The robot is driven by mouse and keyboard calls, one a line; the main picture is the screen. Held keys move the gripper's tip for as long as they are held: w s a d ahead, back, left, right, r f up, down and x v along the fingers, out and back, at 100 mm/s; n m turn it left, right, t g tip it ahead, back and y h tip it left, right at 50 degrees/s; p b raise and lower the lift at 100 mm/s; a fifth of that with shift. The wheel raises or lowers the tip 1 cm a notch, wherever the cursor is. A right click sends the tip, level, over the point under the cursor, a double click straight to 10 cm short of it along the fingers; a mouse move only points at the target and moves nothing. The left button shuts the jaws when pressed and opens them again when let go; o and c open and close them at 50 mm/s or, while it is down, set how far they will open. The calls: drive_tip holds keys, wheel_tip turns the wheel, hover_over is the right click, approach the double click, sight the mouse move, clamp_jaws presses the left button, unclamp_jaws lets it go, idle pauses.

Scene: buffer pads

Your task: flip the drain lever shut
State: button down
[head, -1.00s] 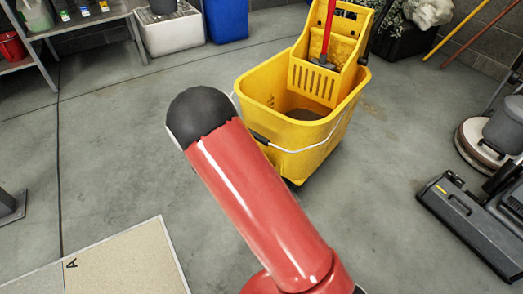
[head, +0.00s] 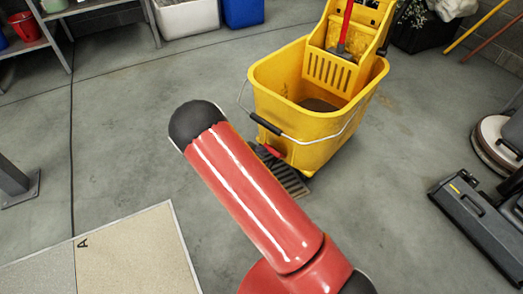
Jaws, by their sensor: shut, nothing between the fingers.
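The yellow mop bucket (head: 322,135) stands on the concrete floor at the upper middle of the head view. A small red part (head: 272,151), which looks like the drain lever, shows low on its near left side, just past my red arm. My arm partly hides this area, and I cannot tell the lever's exact position. A dark slatted floor grate (head: 294,184) lies below the bucket's near side. My gripper is not in view; only red arm links with dark joints show.
A wire bail with a black grip (head: 266,124) hangs across the bucket's near side. A pale board marked A (head: 135,250) lies at lower left. A dark floor machine (head: 480,220) stands at right. A shelf (head: 95,8) is at the upper left. Floor between them is open.

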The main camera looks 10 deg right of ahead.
sight(272, 151)
drive_tip(key=b+x, duration=0.1)
drive_tip(key=x, duration=0.6)
drive_tip(key=shift+w+d+f, duration=0.15)
drive_tip(key=shift+s+a+f, duration=0.3)
drive_tip(key=shift+a+f, duration=0.05)
idle(0.4)
drive_tip(key=shift+s+a+f, duration=0.3)
drive_tip(key=shift+a+f, duration=0.1)
drive_tip(key=shift+f, duration=0.1)
drive_tip(key=shift+s+a+f+b, duration=0.45)
drive_tip(key=shift+a+f, duration=0.1)
drive_tip(key=shift+f, duration=0.25)
drive_tip(key=shift+r+p, duration=0.6)
drive_tip(key=shift+r, duration=0.25)
drive_tip(key=shift+f, duration=0.1)
